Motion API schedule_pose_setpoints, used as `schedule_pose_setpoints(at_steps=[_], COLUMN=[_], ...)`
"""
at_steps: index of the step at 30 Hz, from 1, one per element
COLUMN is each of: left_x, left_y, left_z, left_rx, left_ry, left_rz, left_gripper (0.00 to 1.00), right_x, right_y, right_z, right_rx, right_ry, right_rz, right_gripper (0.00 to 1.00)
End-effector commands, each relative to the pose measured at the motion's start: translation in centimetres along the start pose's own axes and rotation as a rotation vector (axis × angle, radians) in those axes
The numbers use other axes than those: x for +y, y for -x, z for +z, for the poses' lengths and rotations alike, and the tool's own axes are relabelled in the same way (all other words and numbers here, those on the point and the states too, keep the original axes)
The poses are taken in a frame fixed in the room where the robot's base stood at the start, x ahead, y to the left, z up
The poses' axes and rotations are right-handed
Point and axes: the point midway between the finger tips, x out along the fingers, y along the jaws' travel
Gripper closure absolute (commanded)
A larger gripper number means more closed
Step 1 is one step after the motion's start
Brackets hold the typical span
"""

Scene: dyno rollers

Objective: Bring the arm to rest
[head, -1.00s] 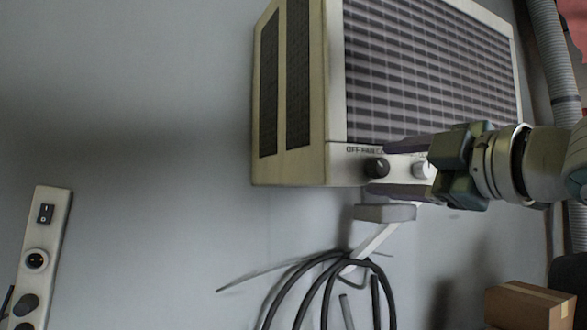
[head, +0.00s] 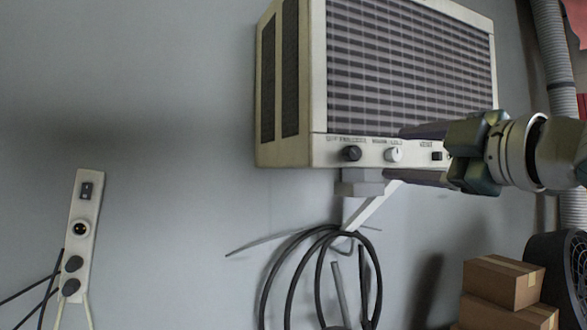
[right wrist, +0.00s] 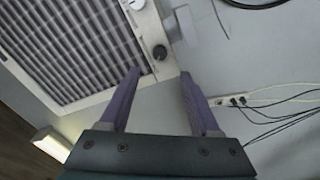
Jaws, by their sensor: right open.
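My right gripper (head: 402,154) comes in from the right in the head view, in front of the lower right part of a wall heater (head: 410,65). Its two fingers are apart with nothing between them. A black knob (head: 352,153) and a white knob (head: 393,155) sit on the heater's lower panel, just left of the fingertips. In the right wrist view, the purple fingers (right wrist: 158,78) are spread, and the black knob (right wrist: 160,52) shows beyond and between them, apart from both. My left gripper is not in view.
A power strip (head: 82,235) with plugged cables is on the wall at left. Coiled black cable (head: 290,265) hangs below the heater's bracket (head: 362,188). Cardboard boxes (head: 500,283) and a black fan (head: 560,270) stand at lower right. The wall between strip and heater is clear.

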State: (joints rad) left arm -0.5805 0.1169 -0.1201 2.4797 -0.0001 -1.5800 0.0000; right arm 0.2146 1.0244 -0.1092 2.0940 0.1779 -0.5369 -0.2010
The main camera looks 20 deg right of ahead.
Motion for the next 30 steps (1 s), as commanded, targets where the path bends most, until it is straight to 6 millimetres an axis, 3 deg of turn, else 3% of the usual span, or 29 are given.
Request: schedule_pose_setpoints(at_steps=[4,6,8,11,15,18,21,25,27,30], left_x=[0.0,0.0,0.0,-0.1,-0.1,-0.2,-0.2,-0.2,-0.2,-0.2], left_y=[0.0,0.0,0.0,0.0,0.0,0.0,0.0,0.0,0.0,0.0], left_z=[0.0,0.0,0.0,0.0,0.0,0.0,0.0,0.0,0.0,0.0], left_rx=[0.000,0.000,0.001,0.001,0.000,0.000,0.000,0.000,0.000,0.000], left_ry=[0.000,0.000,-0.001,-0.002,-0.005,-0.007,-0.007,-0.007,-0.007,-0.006], left_rz=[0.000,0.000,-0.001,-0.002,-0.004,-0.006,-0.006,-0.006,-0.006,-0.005], left_gripper=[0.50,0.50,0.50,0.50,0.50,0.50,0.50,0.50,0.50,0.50], right_x=[-0.2,-1.3,-3.5,-9.2,-19.3,-25.4,-29.9,-33.1,-33.9,-34.4], right_y=[0.0,0.2,0.5,2.1,7.6,13.1,18.8,24.7,26.7,28.2], right_z=[0.1,0.4,1.0,2.5,4.4,4.8,4.4,3.4,2.9,2.5], right_rx=[-0.003,-0.020,-0.056,-0.166,-0.410,-0.609,-0.803,-1.002,-1.072,-1.126], right_ry=[-0.004,-0.027,-0.070,-0.187,-0.407,-0.555,-0.680,-0.791,-0.826,-0.850], right_rz=[-0.003,-0.022,-0.058,-0.156,-0.340,-0.466,-0.574,-0.671,-0.704,-0.726], right_gripper=[0.36,0.36,0.36,0.36,0.36,0.36,0.36,0.36,0.36,0.36])
